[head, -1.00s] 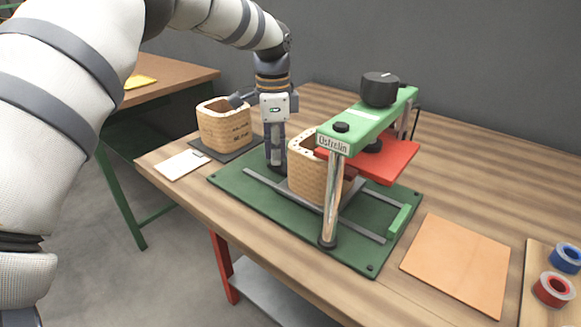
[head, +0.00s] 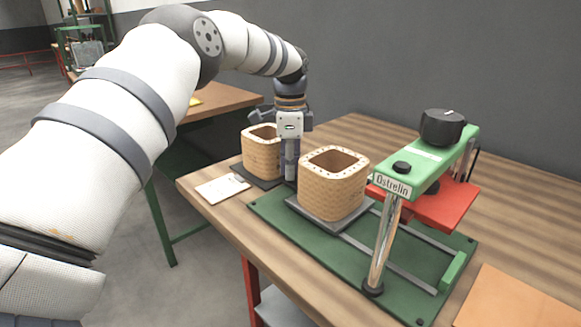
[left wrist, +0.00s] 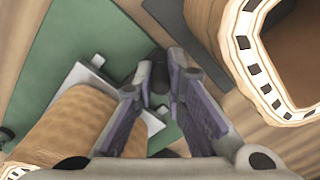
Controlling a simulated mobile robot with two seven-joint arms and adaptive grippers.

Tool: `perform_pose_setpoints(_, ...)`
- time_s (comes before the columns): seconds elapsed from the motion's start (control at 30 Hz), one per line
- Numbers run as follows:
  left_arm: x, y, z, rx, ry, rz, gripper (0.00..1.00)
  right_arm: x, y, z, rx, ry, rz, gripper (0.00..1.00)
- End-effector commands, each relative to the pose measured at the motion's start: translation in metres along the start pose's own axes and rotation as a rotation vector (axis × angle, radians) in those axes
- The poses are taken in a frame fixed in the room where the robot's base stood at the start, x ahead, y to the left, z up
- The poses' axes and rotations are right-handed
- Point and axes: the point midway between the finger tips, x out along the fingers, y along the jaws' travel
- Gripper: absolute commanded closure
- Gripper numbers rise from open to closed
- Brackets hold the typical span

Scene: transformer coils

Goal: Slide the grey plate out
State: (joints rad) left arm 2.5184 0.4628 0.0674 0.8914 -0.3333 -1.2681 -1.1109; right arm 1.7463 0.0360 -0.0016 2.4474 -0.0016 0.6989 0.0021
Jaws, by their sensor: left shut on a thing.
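The grey plate (head: 312,212) lies on rails on the green base (head: 290,228), out to the left of the press (head: 425,160). A wicker-like coil (head: 333,190) stands upright on it. My left gripper (head: 291,172) points down at the plate's left end, behind the coil's near corner. In the left wrist view the fingers of my left gripper (left wrist: 160,95) are closed in around a small dark part, apparently the plate's handle (left wrist: 158,78). The grey plate also shows there (left wrist: 155,122), partly hidden by the coil (left wrist: 75,122). My right gripper is out of view.
A second coil (head: 261,152) stands on a dark mat (head: 263,182) close behind my left gripper. A clipboard with paper (head: 222,188) lies to the left. The press's chrome post (head: 382,245) and red plate (head: 430,207) are to the right.

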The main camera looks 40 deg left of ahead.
Motion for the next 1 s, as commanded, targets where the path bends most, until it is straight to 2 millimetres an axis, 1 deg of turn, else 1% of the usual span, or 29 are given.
perform_pose_setpoints(0.03,-0.001,-0.001,-0.002,0.000,0.006,-0.004,0.84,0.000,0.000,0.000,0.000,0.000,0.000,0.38)
perform_pose_setpoints(0.07,-0.001,-0.001,-0.002,0.000,0.006,-0.004,0.77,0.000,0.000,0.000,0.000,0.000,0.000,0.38)
perform_pose_setpoints(0.1,-0.001,-0.001,-0.002,0.000,0.006,-0.003,0.68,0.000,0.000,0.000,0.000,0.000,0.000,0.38)
perform_pose_setpoints(0.37,0.000,0.000,-0.001,0.000,0.003,-0.001,0.67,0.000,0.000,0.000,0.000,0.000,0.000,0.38)
perform_pose_setpoints(0.47,-0.006,-0.001,-0.001,0.000,0.004,-0.003,0.67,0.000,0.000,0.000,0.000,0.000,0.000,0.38)
perform_pose_setpoints(0.57,-0.025,-0.001,-0.002,0.000,0.005,-0.005,0.67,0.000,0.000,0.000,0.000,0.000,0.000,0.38)
perform_pose_setpoints(0.7,-0.066,-0.001,-0.002,0.000,0.004,-0.008,0.67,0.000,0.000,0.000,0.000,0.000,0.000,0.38)
perform_pose_setpoints(0.83,-0.100,-0.001,-0.002,-0.001,0.005,-0.006,0.67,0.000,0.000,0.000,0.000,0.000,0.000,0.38)
perform_pose_setpoints(1.0,-0.117,-0.001,-0.001,0.000,0.003,-0.004,0.67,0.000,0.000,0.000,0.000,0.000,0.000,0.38)
